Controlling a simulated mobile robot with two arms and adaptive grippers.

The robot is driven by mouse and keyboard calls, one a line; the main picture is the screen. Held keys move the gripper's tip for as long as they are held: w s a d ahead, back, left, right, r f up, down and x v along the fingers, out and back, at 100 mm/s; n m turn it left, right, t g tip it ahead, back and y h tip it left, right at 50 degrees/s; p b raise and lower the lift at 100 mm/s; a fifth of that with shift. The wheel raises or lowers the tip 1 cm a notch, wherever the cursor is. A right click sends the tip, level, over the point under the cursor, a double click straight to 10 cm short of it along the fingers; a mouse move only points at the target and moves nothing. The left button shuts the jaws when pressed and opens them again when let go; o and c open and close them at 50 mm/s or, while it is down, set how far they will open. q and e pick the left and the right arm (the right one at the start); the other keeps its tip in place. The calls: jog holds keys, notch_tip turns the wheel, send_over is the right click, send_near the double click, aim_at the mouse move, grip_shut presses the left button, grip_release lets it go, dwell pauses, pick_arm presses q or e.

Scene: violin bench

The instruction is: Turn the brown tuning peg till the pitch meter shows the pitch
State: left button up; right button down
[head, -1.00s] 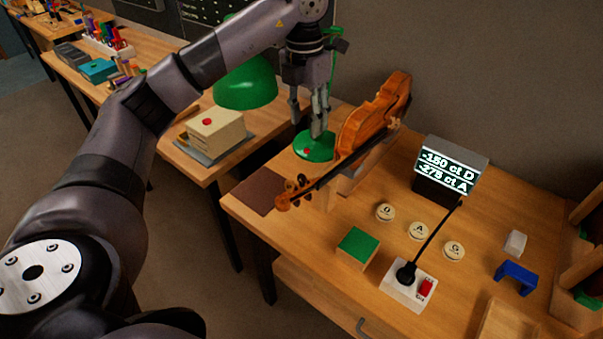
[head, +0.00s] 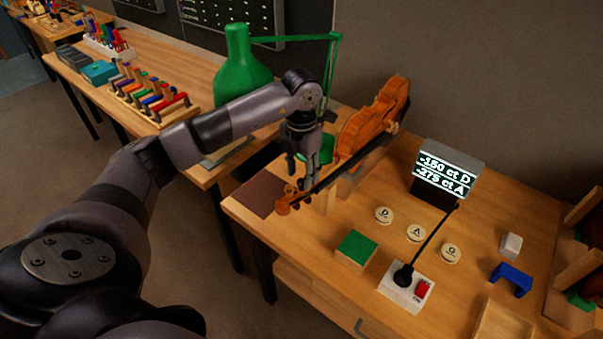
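The violin (head: 365,130) lies tilted on a wooden stand on the bench, its scroll (head: 283,207) pointing to the lower left. Its pegs (head: 291,190) are small; I cannot tell which one is brown. My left gripper (head: 302,177) points down just above the pegbox, its fingers close to the pegs. Its fingers look apart, but whether a peg is between them is hidden. The pitch meter (head: 446,174) reads "-150 ct D" and "-275 ct A". My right gripper is not in view.
Round discs marked D, A and G (head: 416,233), a green-topped block (head: 356,249) and a switch box with a black stalk (head: 406,287) sit on the bench. A blue bracket (head: 511,279) is at right. A green lamp (head: 241,75) stands behind my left arm.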

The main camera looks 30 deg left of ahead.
aim_at(302, 184)
pick_arm(q)
jog(key=shift+f, duration=1.35)
jog(key=shift+c, duration=0.4)
grip_shut()
